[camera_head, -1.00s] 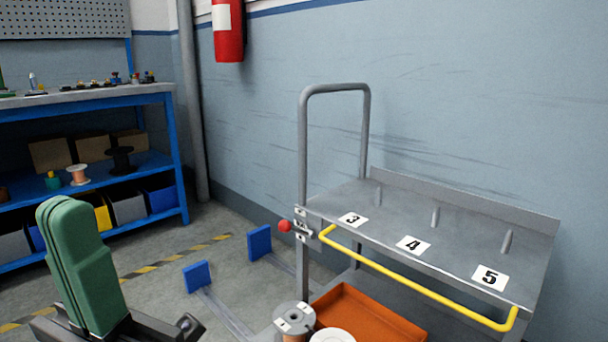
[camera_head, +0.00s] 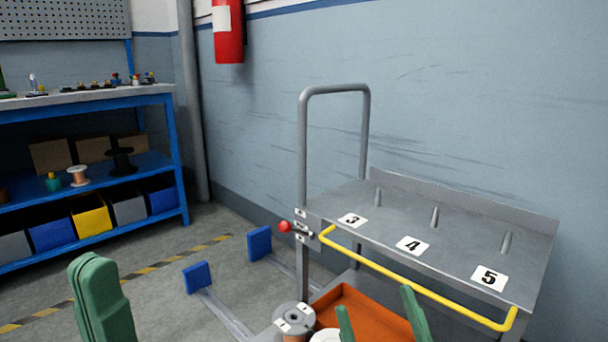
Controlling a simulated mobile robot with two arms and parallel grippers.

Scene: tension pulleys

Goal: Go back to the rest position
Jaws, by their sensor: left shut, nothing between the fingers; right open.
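My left gripper (camera_head: 96,265) shows at the lower left as two green fingers pressed together, pointing up, with nothing between them. It is in front of the floor and clear of the cart. My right gripper (camera_head: 375,300) shows at the bottom edge as two green fingertips set well apart, with nothing between them. They appear in front of the orange tray (camera_head: 350,296) of the grey cart. The rest of both grippers is out of frame.
The grey cart (camera_head: 460,215) has a yellow handle bar (camera_head: 420,284), a red knob (camera_head: 285,226) and empty pegs behind labels 3, 4 and 5. A spool (camera_head: 294,318) sits by the tray. A blue shelf bench (camera_head: 180,160) stands at left.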

